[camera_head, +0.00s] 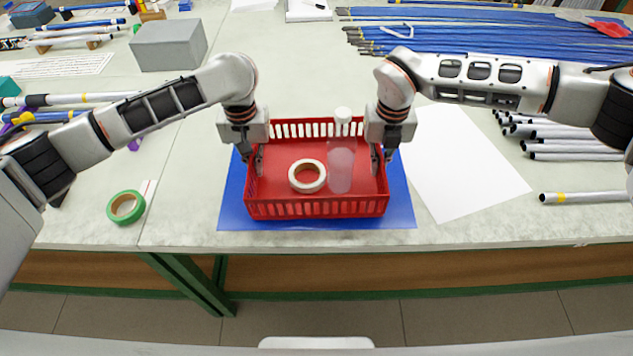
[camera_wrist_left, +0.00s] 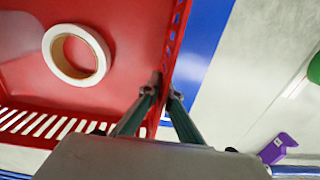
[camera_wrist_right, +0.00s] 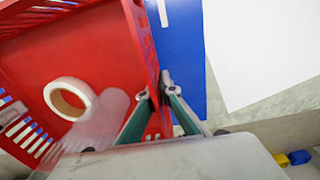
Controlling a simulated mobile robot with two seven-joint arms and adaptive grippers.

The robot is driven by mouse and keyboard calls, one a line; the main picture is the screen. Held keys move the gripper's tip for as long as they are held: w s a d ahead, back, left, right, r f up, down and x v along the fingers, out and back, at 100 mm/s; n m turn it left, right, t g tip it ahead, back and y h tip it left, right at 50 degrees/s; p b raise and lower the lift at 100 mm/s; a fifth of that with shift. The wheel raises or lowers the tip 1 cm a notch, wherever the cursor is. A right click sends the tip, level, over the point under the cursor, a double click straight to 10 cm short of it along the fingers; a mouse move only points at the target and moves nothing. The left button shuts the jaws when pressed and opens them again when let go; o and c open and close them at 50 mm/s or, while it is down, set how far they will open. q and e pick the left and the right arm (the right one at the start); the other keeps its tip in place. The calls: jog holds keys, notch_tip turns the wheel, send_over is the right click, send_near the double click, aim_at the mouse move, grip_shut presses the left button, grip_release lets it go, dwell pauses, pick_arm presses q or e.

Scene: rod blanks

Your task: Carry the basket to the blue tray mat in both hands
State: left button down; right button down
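A white sheet (camera_head: 460,165) lies right of the mat, with grey rods (camera_head: 560,142) beyond it. A green tape roll (camera_head: 126,207) lies at left and a grey box (camera_head: 169,45) behind it. Blue rods (camera_head: 470,32) cover the back right. The table's front edge is close.

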pick_arm(q)
jog(key=shift+a+f, duration=0.1)
jog(key=shift+f, duration=0.4)
pick_arm(e)
jog(key=shift+w+f, duration=0.1)
jog(key=shift+f, duration=0.15)
pick_arm(q)
jog(key=c, duration=2.3)
grip_release()
jog(key=shift+r, duration=0.1)
pick_arm(e)
jog(key=c, duration=2.3)
grip_release()
jog(key=shift+r, duration=0.1)
pick_arm(q)
jog(key=shift+r, duration=0.2)
notch_tip(320, 180, up, 12)
jog(key=shift+f, duration=0.15)
jog(key=shift+s, duration=0.1)
pick_arm(e)
notch_tip(320, 180, up, 12)
jog(key=shift+f, duration=0.1)
jog(key=shift+s, duration=0.2)
